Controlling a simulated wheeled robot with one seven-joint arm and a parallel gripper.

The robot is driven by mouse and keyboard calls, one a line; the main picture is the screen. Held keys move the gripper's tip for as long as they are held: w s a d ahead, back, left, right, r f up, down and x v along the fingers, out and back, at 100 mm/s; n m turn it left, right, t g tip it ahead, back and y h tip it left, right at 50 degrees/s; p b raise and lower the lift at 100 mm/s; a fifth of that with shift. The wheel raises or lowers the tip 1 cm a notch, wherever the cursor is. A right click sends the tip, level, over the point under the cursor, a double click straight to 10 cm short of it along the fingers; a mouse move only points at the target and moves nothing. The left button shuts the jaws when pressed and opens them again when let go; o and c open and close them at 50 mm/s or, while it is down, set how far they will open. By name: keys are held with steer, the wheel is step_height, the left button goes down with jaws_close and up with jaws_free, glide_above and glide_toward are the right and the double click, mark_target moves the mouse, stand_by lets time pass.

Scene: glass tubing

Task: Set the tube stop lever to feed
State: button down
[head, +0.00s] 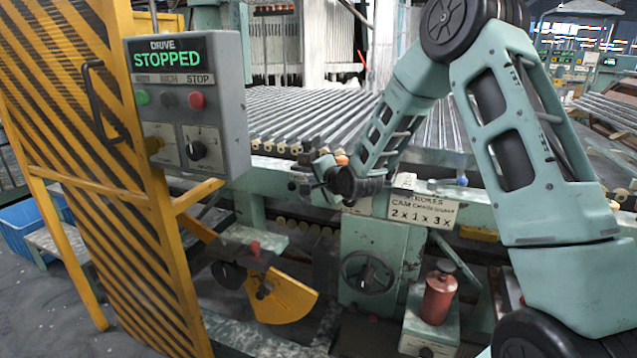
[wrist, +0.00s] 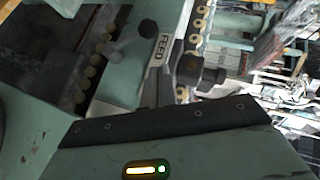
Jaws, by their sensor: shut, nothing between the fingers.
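A label reading FEED (wrist: 158,50) shows in the wrist view on a green machine part. A dark round knob (wrist: 135,51), which looks like the end of the tube stop lever, sits just left of the label. The lever's setting cannot be told for sure. My gripper (head: 308,178) is shut and empty at the machine's front rail in the head view. In the head view my gripper and arm hide the lever area.
The control box (head: 186,105) reads DRIVE STOPPED and stands left of my gripper, by a yellow striped guard (head: 85,130). A row of metal tubes (head: 310,115) lies behind the rail (head: 275,172). A handwheel (head: 367,272) and a red canister (head: 439,297) are below.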

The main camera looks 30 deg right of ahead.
steer(key=v, duration=1)
steer(key=shift+r, duration=0.3)
steer(key=shift+w+a, duration=0.1)
steer(key=shift+w, duration=0.05)
steer(key=s+a+r+n+g+y+p, duration=0.1)
steer(key=s+a+n+g+p, duration=0.25)
steer(key=s+a+n, duration=0.5)
steer(key=s+a+r+n+g+y+p, duration=0.25)
steer(key=s+a+g, duration=0.2)
steer(key=a, duration=0.75)
steer(key=s+a+r+n+g+h+p, duration=0.1)
steer(key=s+n, duration=0.4)
steer(key=s, duration=0.6)
steer(key=s+a+r+n+g+h+p, duration=0.2)
steer(key=s+n+g, duration=0.3)
steer(key=s, duration=0.7)
steer(key=shift+a+r+n, duration=0.2)
steer(key=shift+a+n, duration=0.6)
steer(key=shift+a, duration=0.1)
